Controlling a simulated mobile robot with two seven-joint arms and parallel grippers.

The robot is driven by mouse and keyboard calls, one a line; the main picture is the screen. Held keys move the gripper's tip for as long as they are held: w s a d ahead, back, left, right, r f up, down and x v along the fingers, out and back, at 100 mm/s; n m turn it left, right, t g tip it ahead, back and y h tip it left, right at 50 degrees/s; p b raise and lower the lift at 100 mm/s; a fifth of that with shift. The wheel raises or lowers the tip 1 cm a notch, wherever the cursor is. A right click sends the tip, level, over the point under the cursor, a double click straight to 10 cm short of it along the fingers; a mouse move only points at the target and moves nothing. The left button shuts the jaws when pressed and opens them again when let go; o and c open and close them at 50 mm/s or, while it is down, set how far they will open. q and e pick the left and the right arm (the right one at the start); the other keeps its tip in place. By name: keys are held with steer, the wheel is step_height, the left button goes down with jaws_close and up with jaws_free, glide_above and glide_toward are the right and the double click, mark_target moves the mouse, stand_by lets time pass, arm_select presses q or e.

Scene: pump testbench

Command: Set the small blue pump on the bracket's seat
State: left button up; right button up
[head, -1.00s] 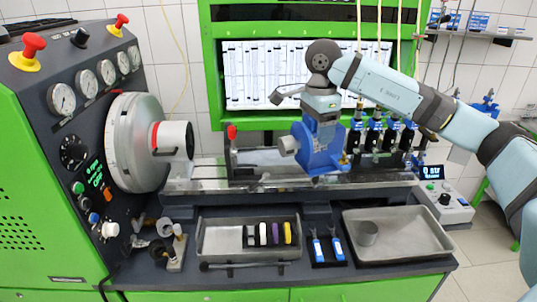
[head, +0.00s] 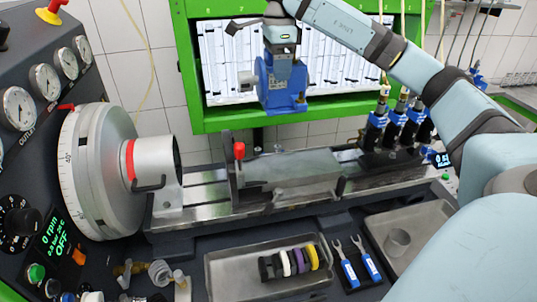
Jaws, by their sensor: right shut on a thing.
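The small blue pump (head: 281,84) hangs upright in my right gripper (head: 282,49), in front of the white panel at the back. A clear gap shows between pump and bracket. My left gripper is not in view.
A large round drive head (head: 98,165) stands left of the bracket. Several blue-and-black valves (head: 398,125) stand at the rail's right end.

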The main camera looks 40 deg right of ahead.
step_height(320, 180, down, 20)
steer(key=p, duration=0.2)
steer(key=shift+s+r, duration=0.15)
steer(key=shift+r, duration=0.05)
stand_by(0.3)
steer(key=shift+f, duration=0.15)
steer(key=o, duration=1.5)
